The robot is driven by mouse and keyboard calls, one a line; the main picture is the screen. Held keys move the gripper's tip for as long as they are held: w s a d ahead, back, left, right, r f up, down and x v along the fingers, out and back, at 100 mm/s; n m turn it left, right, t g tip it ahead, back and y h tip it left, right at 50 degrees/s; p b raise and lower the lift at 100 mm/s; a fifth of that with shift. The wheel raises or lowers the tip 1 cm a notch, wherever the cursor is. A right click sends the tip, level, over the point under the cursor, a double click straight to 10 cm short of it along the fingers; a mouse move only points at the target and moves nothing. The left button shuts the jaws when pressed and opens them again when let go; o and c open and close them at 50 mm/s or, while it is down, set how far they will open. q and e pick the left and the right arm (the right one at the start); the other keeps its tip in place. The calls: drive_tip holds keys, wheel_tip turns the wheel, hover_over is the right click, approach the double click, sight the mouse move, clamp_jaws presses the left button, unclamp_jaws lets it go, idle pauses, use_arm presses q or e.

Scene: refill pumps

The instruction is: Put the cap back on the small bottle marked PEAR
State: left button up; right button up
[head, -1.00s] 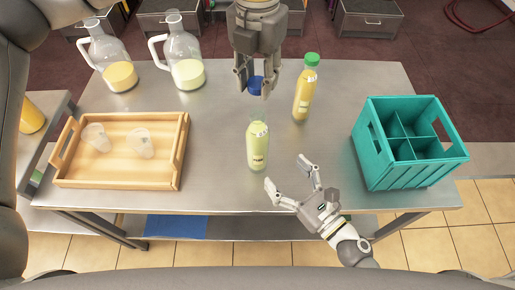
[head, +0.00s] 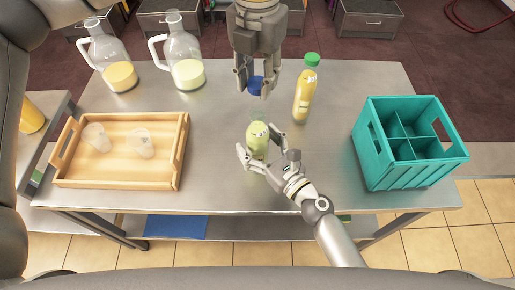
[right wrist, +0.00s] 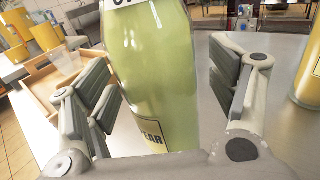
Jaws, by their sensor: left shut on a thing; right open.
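The small PEAR bottle (head: 257,139) holds pale green liquid and stands upright on the table, uncapped as far as I can see. In the right wrist view the bottle (right wrist: 155,75) stands between my right gripper's fingers, with part of its PEAR label low down. My right gripper (head: 262,151) is open around the bottle; gaps show on both sides in the right wrist view. The blue cap (head: 256,85) is in my left gripper (head: 255,90), which is shut on it above and behind the bottle. The bottle's mouth is hard to make out.
A yellow bottle with a green cap (head: 305,90) stands behind right of the PEAR bottle. A teal crate (head: 400,170) is at the right. A wooden tray (head: 115,182) with two cups is at the left. Two jugs (head: 186,62) stand at the back left.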

drive_tip(key=shift+w+a, duration=0.15)
drive_tip(key=c, duration=1.5)
use_arm(q)
drive_tip(key=shift+f, duration=2.45)
use_arm(e)
drive_tip(key=shift+c, duration=0.2)
